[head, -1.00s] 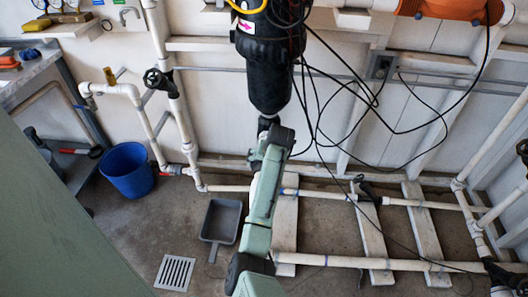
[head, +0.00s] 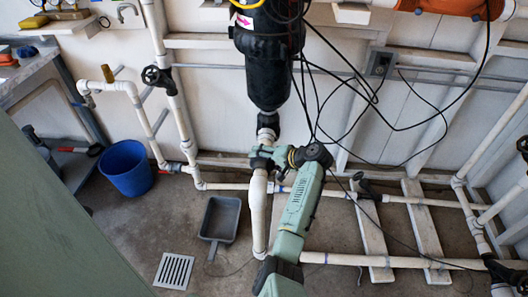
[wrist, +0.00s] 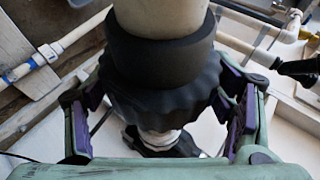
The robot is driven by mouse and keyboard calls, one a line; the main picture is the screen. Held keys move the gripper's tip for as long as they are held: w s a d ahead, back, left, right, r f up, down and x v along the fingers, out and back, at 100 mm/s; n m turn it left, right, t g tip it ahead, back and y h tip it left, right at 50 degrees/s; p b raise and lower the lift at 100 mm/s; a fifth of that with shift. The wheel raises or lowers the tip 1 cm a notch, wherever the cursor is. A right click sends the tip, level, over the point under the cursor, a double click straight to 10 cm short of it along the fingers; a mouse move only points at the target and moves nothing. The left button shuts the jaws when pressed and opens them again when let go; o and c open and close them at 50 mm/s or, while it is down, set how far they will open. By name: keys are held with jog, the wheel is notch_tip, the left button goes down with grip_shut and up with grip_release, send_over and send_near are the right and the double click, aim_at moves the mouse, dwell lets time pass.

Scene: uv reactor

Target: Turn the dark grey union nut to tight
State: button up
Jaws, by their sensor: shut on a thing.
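The dark grey union nut (wrist: 165,92) is a ridged ring around an upright cream pipe, with a smooth dark collar (wrist: 160,52) against it. In the wrist view my gripper (wrist: 165,100) has a purple-padded finger on each side of the nut and is shut on it. In the head view my gripper (head: 264,158) reaches in from the right around the pipe (head: 258,205), below the black tapered housing (head: 268,75). There the gripper largely hides the nut. Whether the nut is tight cannot be seen.
Black cables (head: 330,80) hang just right of the housing, near my arm. White pipes (head: 390,262) run low over pale planks (head: 422,225). A blue bucket (head: 127,168) and grey dustpan (head: 220,218) stand on the floor at left.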

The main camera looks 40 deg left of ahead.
jog(key=shift+y, duration=0.5)
jog(key=o, duration=1.2)
jog(key=shift+c, duration=0.2)
jog(key=shift+d, duration=0.1)
jog(key=v, duration=1.1)
jog(key=shift+w+d+r, duration=0.2)
jog(key=shift+d+r, duration=0.05)
jog(key=shift+d, duration=0.05)
